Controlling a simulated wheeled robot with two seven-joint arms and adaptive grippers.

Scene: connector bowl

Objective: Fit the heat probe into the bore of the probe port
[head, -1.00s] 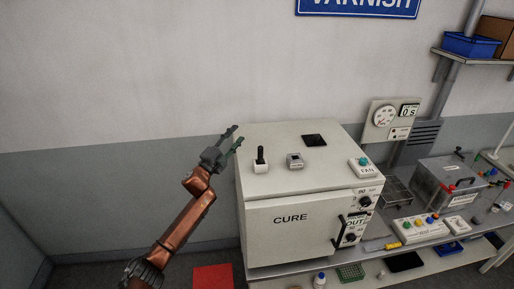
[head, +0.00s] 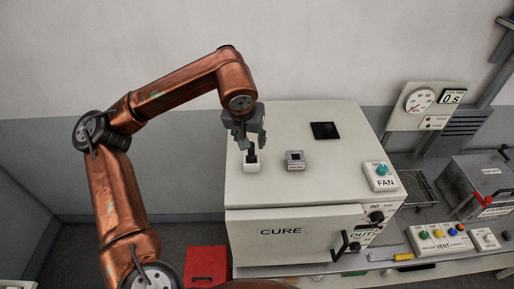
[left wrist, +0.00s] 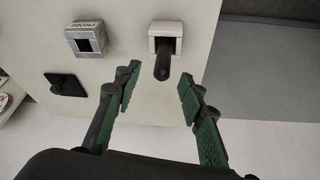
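The heat probe (head: 251,155), a dark upright handle, stands in a small white holder (head: 252,167) on top of the cure oven. In the left wrist view the black probe (left wrist: 162,66) rises from its white holder (left wrist: 166,29). The probe port (head: 295,160) is a small grey block to the right of the holder; its square dark bore shows in the left wrist view (left wrist: 88,40) and looks empty. My left gripper (head: 253,145) is above the probe, pointing down. Its green-padded fingers (left wrist: 158,82) are open, with the probe's top near the gap between the fingertips. My right gripper is not in view.
A gauge panel (head: 428,106) stands behind right. A red item (head: 206,267) lies at lower left.

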